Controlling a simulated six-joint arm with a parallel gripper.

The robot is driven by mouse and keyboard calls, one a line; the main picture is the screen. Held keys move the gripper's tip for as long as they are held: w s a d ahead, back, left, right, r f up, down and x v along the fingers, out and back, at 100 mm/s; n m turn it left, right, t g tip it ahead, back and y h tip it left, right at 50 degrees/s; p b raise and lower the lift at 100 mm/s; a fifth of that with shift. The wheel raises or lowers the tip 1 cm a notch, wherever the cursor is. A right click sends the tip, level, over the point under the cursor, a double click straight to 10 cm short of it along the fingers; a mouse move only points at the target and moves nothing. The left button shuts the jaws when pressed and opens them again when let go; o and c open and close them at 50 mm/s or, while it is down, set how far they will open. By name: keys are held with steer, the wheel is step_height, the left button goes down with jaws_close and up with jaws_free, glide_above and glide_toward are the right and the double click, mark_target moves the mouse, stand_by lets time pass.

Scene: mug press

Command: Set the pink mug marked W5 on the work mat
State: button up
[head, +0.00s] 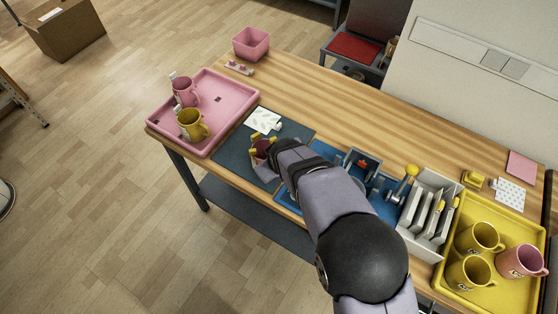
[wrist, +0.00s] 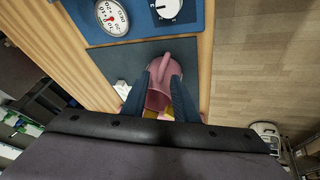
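A pink mug (wrist: 164,70) is between the two dark blue fingers of my gripper (wrist: 166,82), which look closed on its sides. Its handle points to the top of the wrist view. In the head view the mug (head: 261,147) is mostly hidden between the yellowish fingertips of my gripper (head: 263,145). It is over the dark work mat (head: 247,167); I cannot tell whether it touches the mat. No mark on it is readable. Other pink mugs stand on the pink tray (head: 183,90) and the yellow tray (head: 522,262).
The pink tray (head: 226,112) left of the mat also holds a yellow mug (head: 193,125). A blue press station (head: 362,164), a white rack (head: 432,212) and the yellow tray (head: 507,297) with yellow mugs are to the right.

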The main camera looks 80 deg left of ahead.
steer(key=b+v, duration=0.2)
steer(key=v, duration=0.8)
steer(key=shift+d+b, duration=0.15)
steer(key=shift+b, duration=0.15)
steer(key=shift+r, duration=0.15)
steer(key=w+d+m+t+h, duration=0.1)
steer(key=w+d+m, duration=0.5)
steer(key=w, duration=1)
steer(key=w+d+m+t+h, duration=0.1)
steer(key=w+d+m, duration=0.1)
steer(key=w+d, duration=0.55)
steer(key=w+d+m+h, duration=0.15)
steer(key=w+d, duration=0.35)
steer(key=d, duration=0.5)
steer(key=w+d+m, duration=0.3)
steer(key=d+m, duration=0.1)
steer(key=d, duration=0.8)
steer(key=s+d+f+m+g+h, duration=0.1)
steer(key=s+d+m, duration=0.3)
steer(key=d, duration=0.7)
steer(key=s+d+f+m+g+h, duration=0.1)
steer(key=s+d+m, duration=0.2)
steer(key=d, duration=0.8)
steer(key=shift+s+f+m, duration=0.35)
steer(key=shift+s+m, duration=0.05)
steer(key=shift+m, duration=0.85)
